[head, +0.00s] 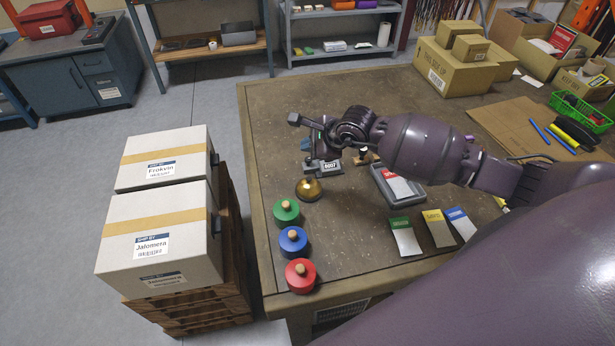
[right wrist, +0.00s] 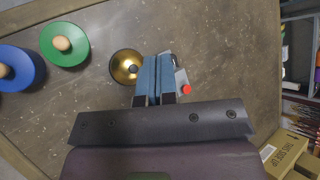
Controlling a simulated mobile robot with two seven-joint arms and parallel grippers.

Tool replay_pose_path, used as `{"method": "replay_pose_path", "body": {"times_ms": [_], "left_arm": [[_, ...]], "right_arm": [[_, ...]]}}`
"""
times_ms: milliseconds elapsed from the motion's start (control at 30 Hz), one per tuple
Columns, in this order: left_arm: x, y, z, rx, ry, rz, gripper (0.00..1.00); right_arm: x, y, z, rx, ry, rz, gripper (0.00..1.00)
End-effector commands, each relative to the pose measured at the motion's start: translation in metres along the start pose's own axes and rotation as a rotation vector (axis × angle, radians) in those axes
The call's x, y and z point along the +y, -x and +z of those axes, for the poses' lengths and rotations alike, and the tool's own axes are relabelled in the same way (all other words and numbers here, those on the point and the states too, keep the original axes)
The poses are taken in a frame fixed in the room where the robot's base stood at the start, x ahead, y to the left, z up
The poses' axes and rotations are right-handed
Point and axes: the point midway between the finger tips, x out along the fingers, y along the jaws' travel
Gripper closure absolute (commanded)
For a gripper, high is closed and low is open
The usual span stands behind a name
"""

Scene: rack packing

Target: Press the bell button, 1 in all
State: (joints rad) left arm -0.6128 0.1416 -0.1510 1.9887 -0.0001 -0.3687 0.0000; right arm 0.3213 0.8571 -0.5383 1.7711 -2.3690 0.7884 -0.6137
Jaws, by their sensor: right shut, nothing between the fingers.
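The golden bell (head: 309,189) sits on the left part of the brown table, just behind the green round block. My right gripper (head: 305,146) is shut and empty, with blue fingers. In the head view it is beyond the bell, apart from it. In the right wrist view the shut fingers (right wrist: 158,72) are just right of the bell. My left gripper is not in view.
Green (head: 286,211), blue (head: 293,241) and red (head: 301,275) knobbed blocks line the table's left edge. A small numbered device (head: 331,167) stands beside the bell. A grey tray (head: 385,184) and coloured cards (head: 438,228) lie to the right. Cartons (head: 448,72) stand at the back.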

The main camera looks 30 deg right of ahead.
Motion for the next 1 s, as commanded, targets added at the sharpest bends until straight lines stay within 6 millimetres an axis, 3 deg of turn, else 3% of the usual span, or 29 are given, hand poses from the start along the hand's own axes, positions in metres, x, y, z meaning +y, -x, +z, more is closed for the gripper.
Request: {"method": "replay_pose_path", "body": {"times_ms": [367, 1000], "left_arm": [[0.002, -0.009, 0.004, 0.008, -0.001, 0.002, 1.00], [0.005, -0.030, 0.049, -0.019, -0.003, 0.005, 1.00]], "right_arm": [[0.009, -0.012, -0.008, -0.001, -0.002, 0.001, 1.00], [0.045, -0.060, -0.043, -0.001, -0.002, 0.003, 1.00]]}}
